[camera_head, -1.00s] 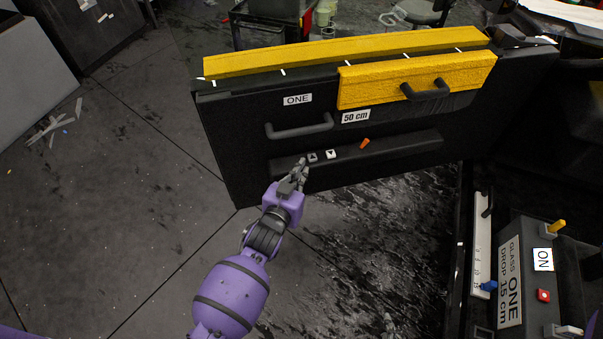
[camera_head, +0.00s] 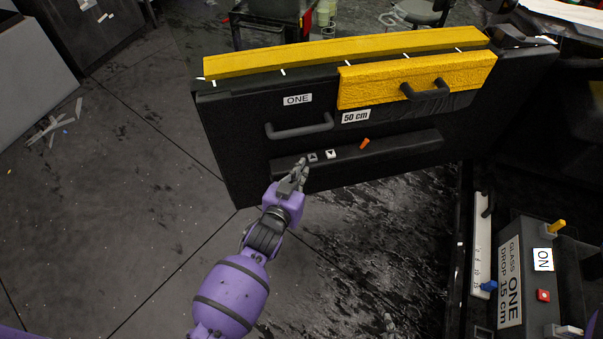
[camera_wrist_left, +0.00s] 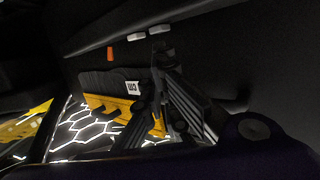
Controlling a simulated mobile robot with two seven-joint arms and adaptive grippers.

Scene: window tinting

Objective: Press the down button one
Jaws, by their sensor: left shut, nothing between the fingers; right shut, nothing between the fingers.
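The black door panel labelled ONE (camera_head: 297,99) has a ledge with two small square buttons. The down button (camera_head: 331,154) is pale with a dark down-pointing triangle. The up button (camera_head: 312,156) is to its left. My left gripper (camera_head: 302,166) is shut and empty, its tips just below and left of the up button. Contact cannot be told. In the left wrist view two pale buttons (camera_wrist_left: 136,37) show close to the dark fingers (camera_wrist_left: 163,52); their symbols cannot be read. My right gripper is not in view.
An orange lever (camera_head: 365,144) sits right of the buttons. A black handle (camera_head: 300,128) stands out above them. A control box (camera_head: 510,275) with a red button is at lower right.

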